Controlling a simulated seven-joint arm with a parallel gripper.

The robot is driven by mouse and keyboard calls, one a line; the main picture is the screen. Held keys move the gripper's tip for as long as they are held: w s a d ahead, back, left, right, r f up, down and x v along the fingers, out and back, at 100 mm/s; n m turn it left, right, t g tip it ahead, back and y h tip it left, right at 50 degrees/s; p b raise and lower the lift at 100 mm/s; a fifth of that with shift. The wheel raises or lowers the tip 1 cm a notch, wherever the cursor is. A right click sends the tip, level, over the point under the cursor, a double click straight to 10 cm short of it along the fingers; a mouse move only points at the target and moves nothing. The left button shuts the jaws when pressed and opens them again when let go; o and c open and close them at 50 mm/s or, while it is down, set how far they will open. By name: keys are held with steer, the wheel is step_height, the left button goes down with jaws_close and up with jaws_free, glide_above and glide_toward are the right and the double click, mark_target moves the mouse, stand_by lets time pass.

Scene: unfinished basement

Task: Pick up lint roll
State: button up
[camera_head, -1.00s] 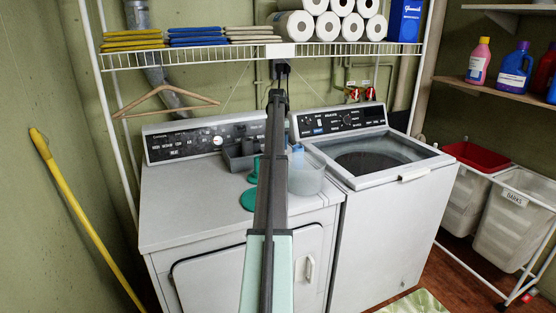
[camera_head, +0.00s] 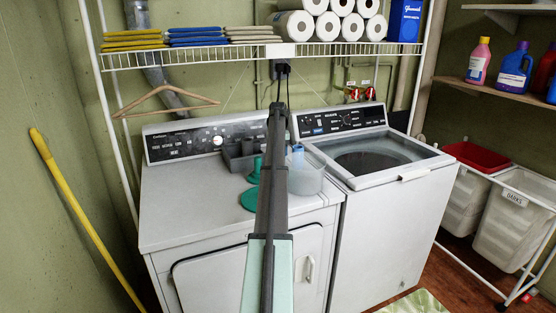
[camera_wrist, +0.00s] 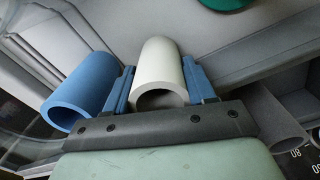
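In the wrist view, a white hollow roll (camera_wrist: 160,68), which looks like the lint roll, lies between the two blue fingers of my gripper (camera_wrist: 160,90). The gaps at its sides are very small, and I cannot tell whether the fingers press on it. A blue hollow roll (camera_wrist: 82,88) lies beside the left finger, outside the grip. In the head view my arm hides the gripper and the white roll. A blue piece (camera_head: 297,152) shows at the clear container (camera_head: 308,180), just right of my arm, on the dryer top.
A grey box (camera_head: 238,160) and a green round-based object (camera_head: 249,198) stand left of my arm on the dryer (camera_head: 180,215). The washer (camera_head: 390,220) is to the right. A wire shelf (camera_head: 220,52) with paper rolls (camera_head: 327,27) hangs above. The dryer's left top is clear.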

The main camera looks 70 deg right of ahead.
steer(key=c, duration=0.4)
steer(key=shift+r, duration=0.15)
steer(key=shift+c, duration=0.2)
step_height(320, 180, up, 12)
stand_by(0.5)
steer(key=w+a+r, duration=0.1)
steer(key=w+a, duration=0.1)
steer(key=a, duration=0.4)
steer(key=w+a+r, duration=0.2)
steer(key=a, duration=0.4)
